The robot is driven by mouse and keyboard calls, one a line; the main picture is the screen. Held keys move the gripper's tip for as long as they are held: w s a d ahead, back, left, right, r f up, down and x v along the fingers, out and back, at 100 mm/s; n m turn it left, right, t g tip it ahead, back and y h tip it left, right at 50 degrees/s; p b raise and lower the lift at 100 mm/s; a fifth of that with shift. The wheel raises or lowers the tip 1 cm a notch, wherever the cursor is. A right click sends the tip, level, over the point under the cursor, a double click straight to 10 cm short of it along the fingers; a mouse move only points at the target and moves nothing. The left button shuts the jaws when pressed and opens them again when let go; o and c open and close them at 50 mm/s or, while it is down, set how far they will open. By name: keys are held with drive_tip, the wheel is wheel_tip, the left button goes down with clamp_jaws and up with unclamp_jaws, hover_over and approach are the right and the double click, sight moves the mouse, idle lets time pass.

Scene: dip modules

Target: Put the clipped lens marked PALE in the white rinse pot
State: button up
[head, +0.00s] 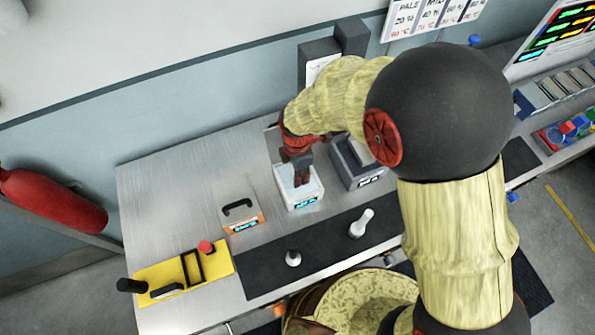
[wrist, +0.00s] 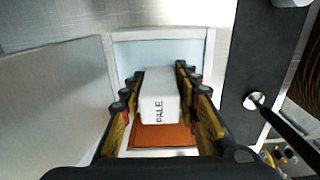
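The clipped lens shows in the wrist view as a white block marked PALE (wrist: 159,103), between the two fingers of my gripper (wrist: 160,80). The fingers lie close against both its sides. The white rinse pot (head: 312,192) stands on the bench with a blue-lit front display. It also shows in the wrist view, its rim (wrist: 158,34) framing the block. My gripper (head: 301,178) points down into the pot opening in the head view. An orange patch (wrist: 163,134) shows below the block; I cannot tell whether it is part of the lens. The lens's lower end is hidden.
A grey unit with a black handle (head: 238,207) stands left of the pot, and a dark pot (head: 355,165) right of it. A black mat (head: 325,250) in front carries two pale knobbed pieces. A yellow tray (head: 215,272) lies at the left front.

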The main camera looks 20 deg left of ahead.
drive_tip(key=shift+o, duration=1.4)
drive_tip(key=shift+r, duration=0.1)
wheel_tip(320, 180, up, 12)
drive_tip(key=shift+r+p, duration=0.1)
drive_tip(key=shift+p, duration=0.55)
